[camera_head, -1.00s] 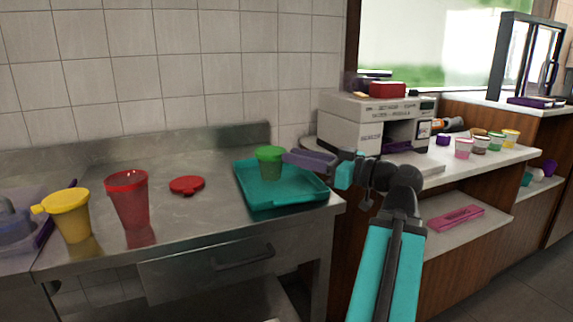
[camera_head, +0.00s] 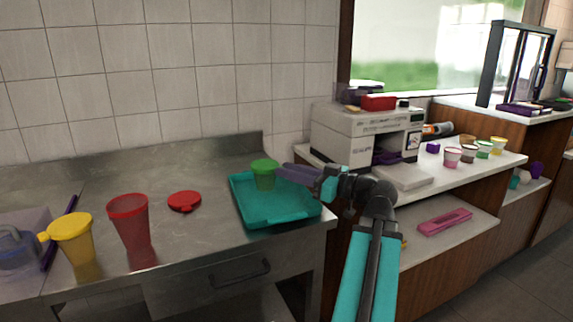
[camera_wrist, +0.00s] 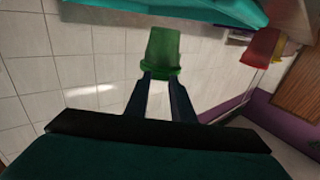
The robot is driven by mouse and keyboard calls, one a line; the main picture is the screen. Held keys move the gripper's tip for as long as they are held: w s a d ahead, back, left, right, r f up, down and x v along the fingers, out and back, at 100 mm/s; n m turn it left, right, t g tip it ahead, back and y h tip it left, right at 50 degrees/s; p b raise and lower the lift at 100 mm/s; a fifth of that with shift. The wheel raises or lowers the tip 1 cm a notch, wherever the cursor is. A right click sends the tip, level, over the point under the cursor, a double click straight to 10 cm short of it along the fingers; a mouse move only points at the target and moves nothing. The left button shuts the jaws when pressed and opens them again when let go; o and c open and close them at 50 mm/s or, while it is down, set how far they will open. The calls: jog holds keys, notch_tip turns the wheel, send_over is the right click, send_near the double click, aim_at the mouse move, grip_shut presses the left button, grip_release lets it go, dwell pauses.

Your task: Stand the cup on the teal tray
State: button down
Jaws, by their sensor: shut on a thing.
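A green cup (camera_head: 264,180) with a green lid is upright at the back left of the teal tray (camera_head: 280,217). My gripper (camera_head: 280,170) comes in from the right and is shut on the cup near its lid. In the wrist view the cup (camera_wrist: 163,48) is between the two fingertips (camera_wrist: 162,76), upside down in the picture, with a teal surface, seemingly the tray (camera_wrist: 200,10), at the top. I cannot tell whether the cup's base touches the tray.
A red cup (camera_head: 129,220), a yellow cup (camera_head: 72,235) and a red lid (camera_head: 184,201) are on the steel counter to the left. A white machine (camera_head: 350,138) and several small tubs stand on the right counter. The rest of the tray is empty.

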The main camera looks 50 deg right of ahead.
jog(key=shift+w+d+r+p, duration=0.15)
jog(key=shift+w+d+p, duration=0.3)
jog(key=shift+p, duration=2)
jog(key=p, duration=0.6)
jog(key=shift+w+d, duration=0.25)
jog(key=shift+w, duration=0.15)
jog(key=w+d+f, duration=0.1)
jog(key=w+d, duration=0.3)
jog(key=w, duration=0.1)
jog(key=shift+w+d+f, duration=0.15)
jog(key=shift+w+d, duration=0.05)
jog(key=shift+d, duration=0.2)
jog(key=shift+w+d+f+b, duration=0.15)
jog(key=shift+f+b, duration=0.05)
jog(key=shift+f, duration=0.7)
jog(key=shift+w+d+f+b, duration=0.1)
jog(key=shift+w+f+b, duration=0.05)
jog(key=shift+f, duration=0.75)
